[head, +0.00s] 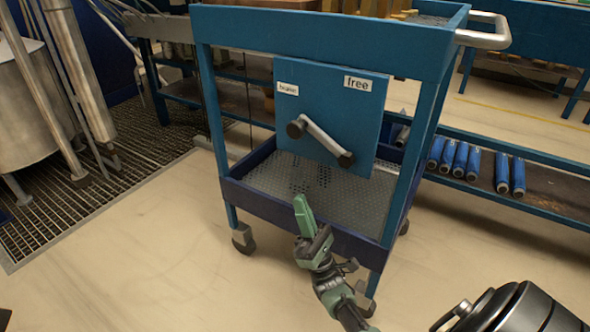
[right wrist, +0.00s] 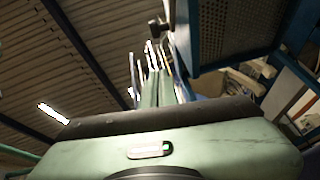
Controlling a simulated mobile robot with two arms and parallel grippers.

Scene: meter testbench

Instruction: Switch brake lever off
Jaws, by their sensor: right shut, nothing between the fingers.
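The brake lever (head: 320,136) is a light grey bar with a dark knob or hub at each end. It is mounted on a blue panel (head: 360,110) and slants from upper left to lower right. A "brake" label (head: 287,89) is at the panel's upper left and a "free" label (head: 357,83) at its upper right. My right gripper (head: 304,208) is shut and empty, in front of the cart and below the lever, apart from it. Its green fingers (right wrist: 165,82) show in the right wrist view, with a dark knob (right wrist: 157,28) beyond them. My left gripper is not in view.
The panel is on a blue cart (head: 320,32) with wheels, a perforated lower shelf (head: 262,172) and a metal handle (head: 485,36). A rack (head: 545,185) with several blue cylinders stands at the right. A metal tank (head: 28,105) stands at the left. The floor in front is clear.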

